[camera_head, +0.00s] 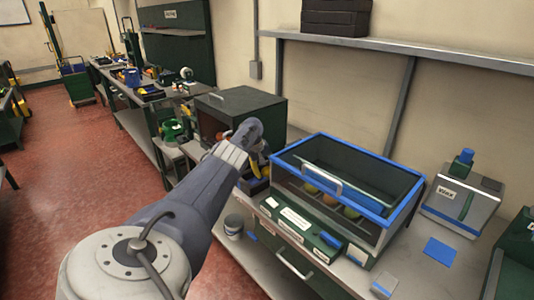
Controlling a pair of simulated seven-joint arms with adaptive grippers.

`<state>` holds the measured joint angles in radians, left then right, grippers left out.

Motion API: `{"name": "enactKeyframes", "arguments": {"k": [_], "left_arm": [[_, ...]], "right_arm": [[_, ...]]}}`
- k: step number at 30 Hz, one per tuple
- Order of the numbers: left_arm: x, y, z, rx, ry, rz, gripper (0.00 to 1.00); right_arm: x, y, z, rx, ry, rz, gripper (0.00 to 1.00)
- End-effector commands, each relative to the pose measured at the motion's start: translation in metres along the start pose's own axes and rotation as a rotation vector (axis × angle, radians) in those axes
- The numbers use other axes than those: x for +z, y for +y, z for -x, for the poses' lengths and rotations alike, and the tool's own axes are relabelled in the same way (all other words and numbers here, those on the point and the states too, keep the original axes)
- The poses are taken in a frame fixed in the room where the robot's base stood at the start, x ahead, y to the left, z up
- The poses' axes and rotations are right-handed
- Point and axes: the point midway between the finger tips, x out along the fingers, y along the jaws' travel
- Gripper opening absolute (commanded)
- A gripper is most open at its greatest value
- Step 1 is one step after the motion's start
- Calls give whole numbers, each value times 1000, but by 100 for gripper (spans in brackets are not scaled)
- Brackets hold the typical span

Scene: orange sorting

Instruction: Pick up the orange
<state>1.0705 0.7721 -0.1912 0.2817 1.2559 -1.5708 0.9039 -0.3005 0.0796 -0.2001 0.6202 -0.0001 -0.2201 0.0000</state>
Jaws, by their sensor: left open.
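Several round orange and greenish fruits (330,199) lie inside a clear-fronted bin with a blue rim (384,208) on the workbench. They are partly hidden behind its front panel and handle, and I cannot tell which one is the orange. My left arm reaches in from the lower left. My left gripper (256,160) is open, just left of the bin and apart from the fruits in it. Its fingers are small and partly hidden by the wrist. My right gripper is not in view.
A dark green box (243,104) stands behind my left wrist. A grey device with a blue top (462,196) stands right of the bin, with a blue card (441,253) before it. A small grey bucket (233,227) sits lower left of the bin. A metal shelf rail runs above.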

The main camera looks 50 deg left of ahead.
Motion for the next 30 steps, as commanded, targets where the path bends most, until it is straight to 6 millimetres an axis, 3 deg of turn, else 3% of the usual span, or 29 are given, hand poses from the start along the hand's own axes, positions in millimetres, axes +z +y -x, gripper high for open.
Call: {"name": "enactKeyframes", "arguments": {"k": [1, 6, 18, 30], "left_arm": [[7, -4, -11, -12, -14, 2, 54], [8, -3, -12, -12, -16, 2, 54], [8, -3, -12, -10, -17, 3, 10], [8, -2, -10, -9, -17, 3, 9]], "right_arm": [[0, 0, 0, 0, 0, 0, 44], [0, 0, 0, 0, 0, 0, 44], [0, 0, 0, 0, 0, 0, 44], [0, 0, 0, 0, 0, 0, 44]]}}
